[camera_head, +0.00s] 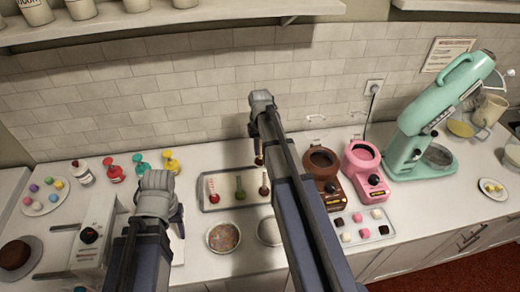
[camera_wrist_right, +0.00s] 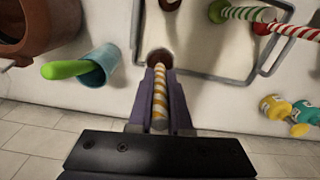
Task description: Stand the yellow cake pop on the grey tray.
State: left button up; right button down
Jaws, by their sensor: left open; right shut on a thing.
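My right gripper (camera_wrist_right: 160,82) is shut on the stick of the yellow cake pop (camera_wrist_right: 160,95), which has yellow and white stripes. Its dark brown ball (camera_wrist_right: 160,58) points away from the wrist. In the head view this ball (camera_head: 259,160) hangs below my right gripper, by the back rim of the grey tray (camera_head: 222,208); I cannot tell whether it touches. The tray's rim also shows in the wrist view (camera_wrist_right: 137,28). My left gripper (camera_head: 178,218) is open and empty, left of the tray.
Red (camera_head: 213,190), green (camera_head: 240,187) and brown (camera_head: 265,184) pops stand on the tray. A teal cup (camera_wrist_right: 98,66) with a green-handled tool stands near it. Brown (camera_head: 322,165) and pink (camera_head: 362,165) melters are to the right. Two bowls (camera_head: 223,237) sit in front.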

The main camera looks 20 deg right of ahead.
aim_at(180, 248)
pick_arm(q)
jog(key=shift+f+b, duration=2.65)
jog(key=shift+f, duration=0.35)
pick_arm(e)
jog(key=shift+f, duration=2.95)
pick_arm(q)
jog(key=shift+f, duration=0.1)
pick_arm(e)
jog(key=shift+f, duration=0.15)
pick_arm(q)
jog(key=shift+f+b, duration=0.6)
jog(key=shift+b, duration=0.1)
pick_arm(e)
jog(key=shift+f, duration=0.55)
pick_arm(q)
jog(key=shift+r, duration=0.15)
pick_arm(e)
jog(key=shift+r, duration=0.15)
jog(key=c, duration=0.8)
grip_release()
pick_arm(q)
jog(key=shift+r, duration=0.1)
pick_arm(e)
jog(key=shift+o, duration=0.2)
notch_tip(180, 248, up, 8)
jog(key=p, duration=0.8)
pick_arm(q)
notch_tip(180, 248, up, 8)
